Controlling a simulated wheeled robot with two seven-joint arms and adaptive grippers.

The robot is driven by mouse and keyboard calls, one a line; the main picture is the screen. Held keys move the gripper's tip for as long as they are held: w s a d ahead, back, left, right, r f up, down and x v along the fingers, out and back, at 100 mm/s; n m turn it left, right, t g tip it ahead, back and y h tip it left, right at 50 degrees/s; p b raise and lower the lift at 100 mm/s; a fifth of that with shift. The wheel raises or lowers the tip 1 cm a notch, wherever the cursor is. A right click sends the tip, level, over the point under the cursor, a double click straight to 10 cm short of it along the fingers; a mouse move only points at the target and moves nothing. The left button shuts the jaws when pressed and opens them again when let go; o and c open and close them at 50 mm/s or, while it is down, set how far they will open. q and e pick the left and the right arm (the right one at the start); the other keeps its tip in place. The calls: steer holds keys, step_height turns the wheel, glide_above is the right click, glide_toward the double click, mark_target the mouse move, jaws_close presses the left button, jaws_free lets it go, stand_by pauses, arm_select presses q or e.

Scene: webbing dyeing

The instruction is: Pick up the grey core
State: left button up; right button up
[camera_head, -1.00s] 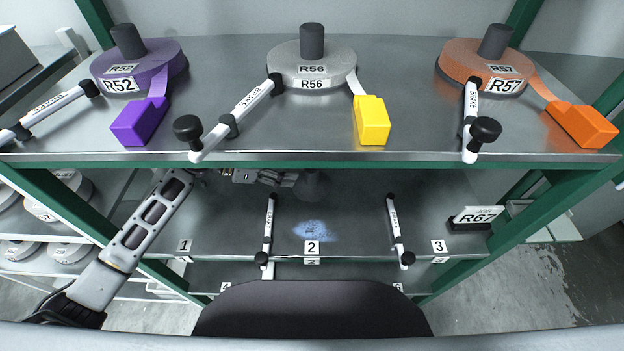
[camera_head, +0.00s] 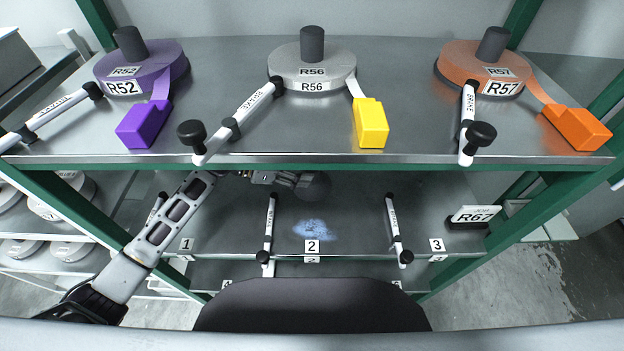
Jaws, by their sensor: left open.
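A dark grey rounded thing, likely the grey core (camera_head: 317,187), is on the lower shelf at the back, in shadow under the upper shelf's edge. My left gripper (camera_head: 299,180) reaches in from the left under that edge, its fingertips close to the dark thing's left side. The jaws are open, but they are small and dim, and I cannot tell whether they touch it or are around it. Part of the gripper and wrist is hidden by the upper shelf. My right gripper is not in view.
The upper shelf (camera_head: 400,100) carries purple R52 (camera_head: 140,62), grey R56 (camera_head: 330,66) and orange R57 (camera_head: 460,62) rolls with brake bars. The lower shelf (camera_head: 350,210) has number labels, two bars, a blue patch (camera_head: 314,229) and an R67 sign (camera_head: 478,216).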

mark_target(312, 168)
arm_select(q)
steer(key=p+x, duration=0.1)
steer(key=x, duration=0.1)
steer(key=shift+w+d, duration=0.1)
steer(key=shift+d, duration=0.2)
steer(key=shift+w+d+f, duration=0.15)
steer(key=shift+d+f, duration=0.25)
steer(key=shift+d, duration=0.2)
jaws_close()
steer(key=shift+r, duration=0.1)
step_height(312, 168, up, 8)
steer(key=shift+r+b, duration=0.25)
steer(key=shift+b, duration=0.35)
steer(key=shift+r, duration=0.7)
